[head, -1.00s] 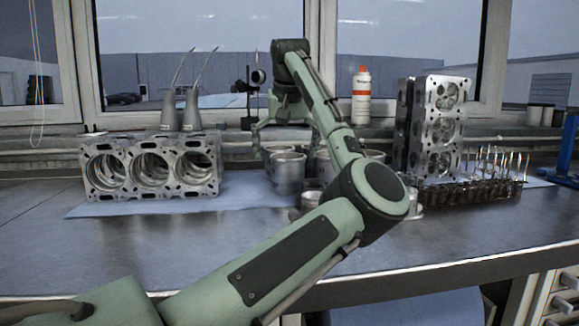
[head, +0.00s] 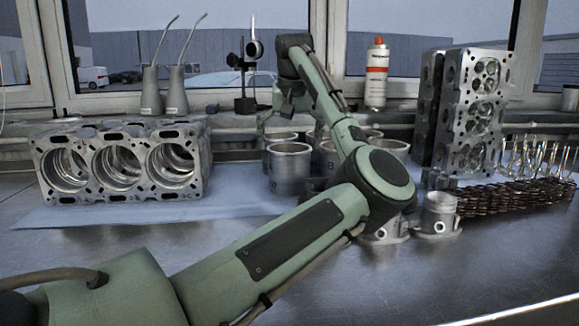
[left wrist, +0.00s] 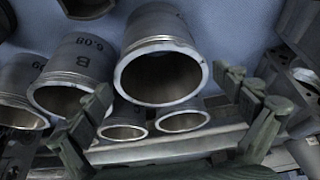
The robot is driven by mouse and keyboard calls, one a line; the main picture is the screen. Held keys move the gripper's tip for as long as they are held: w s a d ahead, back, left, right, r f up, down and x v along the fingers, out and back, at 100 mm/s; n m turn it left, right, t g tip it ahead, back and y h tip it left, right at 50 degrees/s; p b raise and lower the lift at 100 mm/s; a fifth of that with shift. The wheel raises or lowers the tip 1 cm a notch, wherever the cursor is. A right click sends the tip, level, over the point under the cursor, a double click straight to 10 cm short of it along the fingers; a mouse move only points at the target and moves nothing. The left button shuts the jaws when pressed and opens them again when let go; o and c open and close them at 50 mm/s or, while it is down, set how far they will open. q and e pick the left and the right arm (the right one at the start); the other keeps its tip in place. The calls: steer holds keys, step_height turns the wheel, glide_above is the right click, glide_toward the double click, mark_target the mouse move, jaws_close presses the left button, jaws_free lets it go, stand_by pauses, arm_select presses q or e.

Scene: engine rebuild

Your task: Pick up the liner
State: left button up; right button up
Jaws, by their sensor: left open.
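Several grey metal cylinder liners stand on a blue mat (head: 235,203) mid-bench. The front one (head: 289,172) shows best in the head view; others behind it are partly hidden by my left arm. My left gripper (head: 285,112) is over the back of this group, its fingertips hard to make out there. In the left wrist view its two fingers (left wrist: 172,118) are spread apart with nothing held. A liner (left wrist: 158,72) shows open-ended between and beyond them. A liner marked "B 6.08" (left wrist: 72,72) is left of it, partly behind the left finger. My right gripper is out of view.
An engine block (head: 120,168) lies at the left of the mat.

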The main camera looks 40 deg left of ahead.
arm_select(q)
steer(key=x, duration=0.7)
steer(key=shift+a+f, duration=0.1)
steer(key=shift+f, duration=0.1)
steer(key=shift+w+a+f, duration=0.1)
steer(key=shift+w+f, duration=0.05)
steer(key=shift+f, duration=0.2)
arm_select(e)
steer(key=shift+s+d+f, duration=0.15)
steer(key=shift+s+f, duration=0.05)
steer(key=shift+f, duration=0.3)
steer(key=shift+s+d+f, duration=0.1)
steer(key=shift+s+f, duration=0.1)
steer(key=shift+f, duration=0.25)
arm_select(q)
steer(key=shift+r, duration=0.1)
steer(key=c, duration=1.2)
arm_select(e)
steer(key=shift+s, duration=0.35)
